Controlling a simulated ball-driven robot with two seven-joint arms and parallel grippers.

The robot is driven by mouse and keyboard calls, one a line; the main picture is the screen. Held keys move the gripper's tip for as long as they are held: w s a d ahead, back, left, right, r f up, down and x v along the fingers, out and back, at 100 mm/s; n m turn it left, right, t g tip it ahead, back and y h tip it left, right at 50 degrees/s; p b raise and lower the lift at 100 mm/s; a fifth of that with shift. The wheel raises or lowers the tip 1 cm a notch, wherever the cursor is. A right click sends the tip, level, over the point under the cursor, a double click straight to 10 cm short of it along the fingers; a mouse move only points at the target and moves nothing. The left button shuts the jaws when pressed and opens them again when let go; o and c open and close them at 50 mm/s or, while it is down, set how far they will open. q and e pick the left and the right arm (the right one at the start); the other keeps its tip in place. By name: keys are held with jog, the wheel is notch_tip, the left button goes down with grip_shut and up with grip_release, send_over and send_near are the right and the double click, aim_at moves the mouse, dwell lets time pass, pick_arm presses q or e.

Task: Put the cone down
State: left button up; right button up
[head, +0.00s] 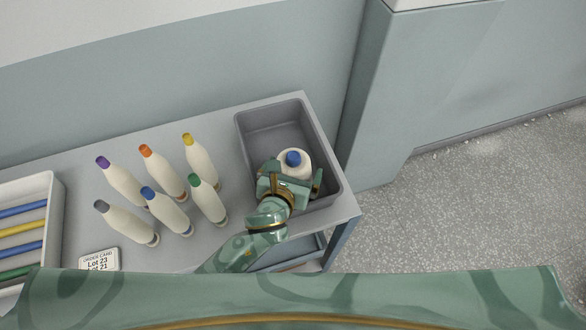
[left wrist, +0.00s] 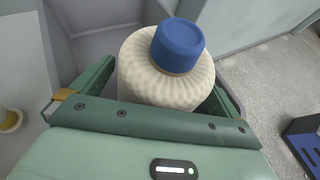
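A cream cone with a blue top (head: 296,165) is inside the grey tray (head: 244,130), toward its near right part. It looks roughly upright, and I cannot tell whether its base touches the tray floor. My left gripper (head: 292,178) reaches in from the near side with one finger on each side of the cone, and appears shut on it. In the left wrist view the cone (left wrist: 140,82) fills the space between the fingers (left wrist: 165,92), its blue top facing the camera. Its lower part is hidden by the gripper. My right gripper is not in view.
Several cones (head: 124,181) with purple, orange, yellow, grey, blue and green tops stand left of the tray. An order card (head: 99,260) lies at the near left, beside a white rack (head: 57,215) of coloured rods. The far part of the grey tray is empty.

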pick_arm(q)
jog(key=shift+r, duration=0.2)
jog(key=p+v, duration=0.2)
jog(key=v, duration=0.9)
jog(key=shift+s, duration=0.1)
jog(key=shift+s+a+r, duration=0.1)
jog(key=shift+s+r, duration=0.05)
jog(key=shift+s, duration=0.2)
